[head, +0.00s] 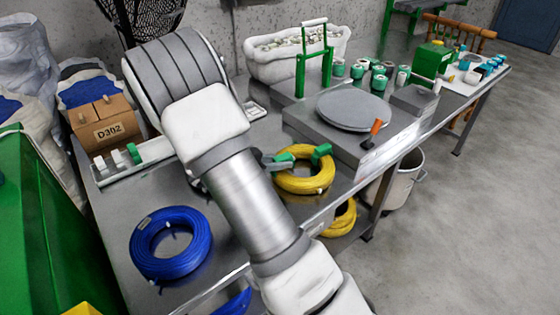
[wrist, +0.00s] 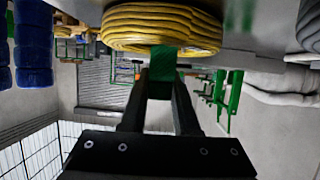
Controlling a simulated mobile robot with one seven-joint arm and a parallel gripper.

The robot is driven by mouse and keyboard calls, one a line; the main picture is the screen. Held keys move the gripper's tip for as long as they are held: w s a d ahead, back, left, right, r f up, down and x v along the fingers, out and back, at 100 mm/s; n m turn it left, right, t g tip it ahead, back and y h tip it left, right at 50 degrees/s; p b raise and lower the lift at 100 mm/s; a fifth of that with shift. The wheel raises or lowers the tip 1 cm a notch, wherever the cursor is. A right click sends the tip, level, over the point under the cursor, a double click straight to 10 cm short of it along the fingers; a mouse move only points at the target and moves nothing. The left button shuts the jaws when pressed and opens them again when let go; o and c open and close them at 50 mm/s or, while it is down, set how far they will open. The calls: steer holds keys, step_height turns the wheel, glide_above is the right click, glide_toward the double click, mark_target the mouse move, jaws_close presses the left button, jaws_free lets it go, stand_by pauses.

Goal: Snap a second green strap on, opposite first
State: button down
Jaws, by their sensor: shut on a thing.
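A yellow cable coil (head: 305,182) lies on the steel table, right of my arm. A green strap (head: 321,152) sits on its far right side. My gripper (head: 276,163) is at the coil's left side, partly hidden behind my arm. In the wrist view my gripper (wrist: 162,84) is shut on a green strap (wrist: 163,58), which is up against the yellow coil (wrist: 160,25). I cannot tell whether this held strap is fully closed around the coil. A blue cable coil (head: 170,243) lies left of my arm; I see no green strap on it.
A scale with a round grey plate (head: 355,110) stands just right of the yellow coil, with an orange-handled tool (head: 375,130) on its edge. A rail with white and green pieces (head: 134,153) and a cardboard box (head: 103,126) are at left. Another yellow coil (head: 342,218) is below the table edge.

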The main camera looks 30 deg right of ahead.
steer(key=shift+p, duration=0.4)
steer(key=shift+f, duration=0.3)
steer(key=shift+f+b, duration=0.3)
steer(key=shift+f, duration=0.4)
steer(key=shift+f, duration=0.1)
stand_by(0.4)
steer(key=shift+f, duration=0.25)
steer(key=shift+r+p, duration=1.3)
steer(key=shift+p, duration=0.45)
steer(key=shift+f, duration=0.45)
stand_by(0.3)
steer(key=shift+f+b, duration=0.35)
steer(key=shift+f, duration=0.05)
